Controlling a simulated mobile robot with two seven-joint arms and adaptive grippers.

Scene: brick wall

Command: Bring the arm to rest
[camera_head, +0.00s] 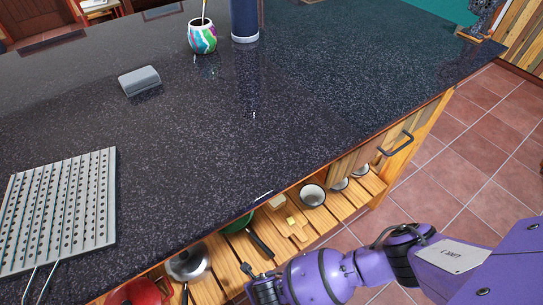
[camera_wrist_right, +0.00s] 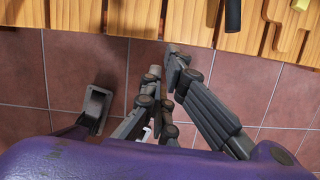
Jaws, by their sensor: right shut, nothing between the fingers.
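My right arm (camera_head: 330,275) is purple and comes in from the lower right of the head view, in front of the wooden shelf unit. Dark parts of my right gripper (camera_head: 262,284) show at its left end, near the bottom edge. In the right wrist view my right gripper (camera_wrist_right: 168,66) has its dark jointed fingers together with nothing held. It is over the tiled floor, close to the edge of the wooden slats. My left arm and gripper are not in view.
The dark speckled countertop (camera_head: 200,150) holds a perforated metal rack (camera_head: 62,205), a grey box (camera_head: 139,80), a colourful cup (camera_head: 202,36) and a dark blue cylinder (camera_head: 244,20). Pans and bowls stand on the slatted shelf (camera_head: 345,210) below. The tiled floor (camera_head: 450,165) at right is clear.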

